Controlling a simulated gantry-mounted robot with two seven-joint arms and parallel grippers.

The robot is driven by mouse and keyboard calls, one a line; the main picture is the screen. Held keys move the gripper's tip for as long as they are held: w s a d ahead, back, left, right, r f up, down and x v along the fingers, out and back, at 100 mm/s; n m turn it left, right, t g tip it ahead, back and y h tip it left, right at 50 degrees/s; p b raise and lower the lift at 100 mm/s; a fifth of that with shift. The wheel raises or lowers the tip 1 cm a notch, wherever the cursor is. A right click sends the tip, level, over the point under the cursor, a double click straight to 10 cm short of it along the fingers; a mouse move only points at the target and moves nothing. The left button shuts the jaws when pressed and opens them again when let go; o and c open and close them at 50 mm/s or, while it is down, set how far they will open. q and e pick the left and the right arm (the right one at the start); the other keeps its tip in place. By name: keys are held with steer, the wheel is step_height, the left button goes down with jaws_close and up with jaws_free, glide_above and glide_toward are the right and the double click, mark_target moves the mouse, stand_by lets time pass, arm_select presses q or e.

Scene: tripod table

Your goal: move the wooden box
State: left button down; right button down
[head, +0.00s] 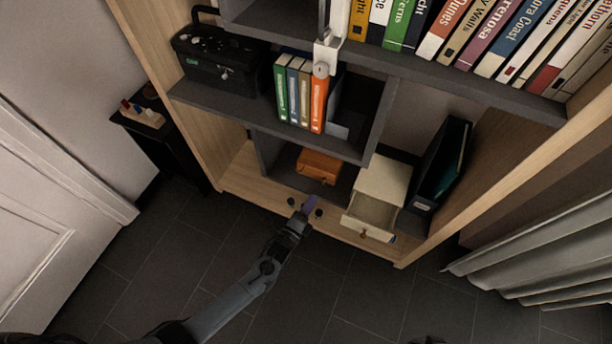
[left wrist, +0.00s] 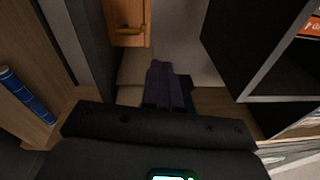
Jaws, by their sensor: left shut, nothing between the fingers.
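The wooden box (head: 318,166) is orange-brown with a small metal fitting on its front. It sits in the low dark cubby of the bookcase. In the left wrist view the wooden box (left wrist: 127,22) shows at the top, cut off by the frame edge. My left gripper (head: 309,205) is in front of the cubby, just short of the box and apart from it. In the left wrist view its dark purple fingers (left wrist: 163,85) are together with nothing between them.
A pale chest with an open drawer (head: 371,213) stands right of the cubby, beside a dark binder (head: 442,165). The grey shelf above holds several books (head: 301,92) and a black radio (head: 220,60). A blue cylinder (left wrist: 28,95) lies at left in the wrist view. The floor is clear.

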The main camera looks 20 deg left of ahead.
arm_select(q)
steer(key=s+a+f+n+y, duration=0.2)
steer(key=s+a+n+y, duration=0.1)
steer(key=a, duration=0.2)
steer(key=b, duration=0.7)
glide_toward(314, 171)
steer(key=w, duration=0.5)
steer(key=shift+w+a, duration=0.2)
steer(key=shift+w, duration=0.15)
steer(key=shift+w+r+b, duration=0.2)
steer(key=shift+w+b, duration=0.15)
steer(key=shift+w, duration=0.25)
steer(key=shift+s, duration=0.1)
